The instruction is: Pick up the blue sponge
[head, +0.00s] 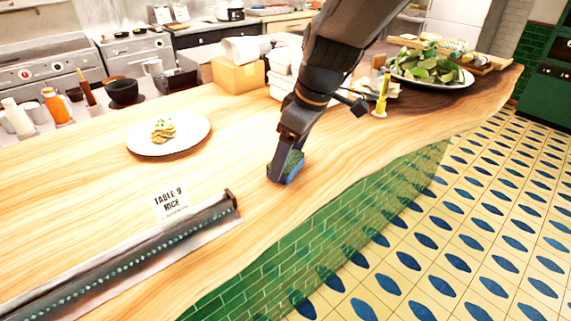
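The blue sponge (294,167) is on the wooden counter near its front edge, in the middle of the head view. Its side shows blue with a greenish upper part. My gripper (284,170) points down at the sponge, with a dark finger on the sponge's left side. The finger hides part of the sponge. I cannot tell whether the fingers press on it or whether it rests on the wood.
A white plate (188,142) with food is left on the wooden counter (85,175). A long dark roll (120,255) with a "Table 9" card (171,201) lies front left. A cardboard box (238,75), a yellow bottle (382,97) and a plate of greens (440,84) stand behind.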

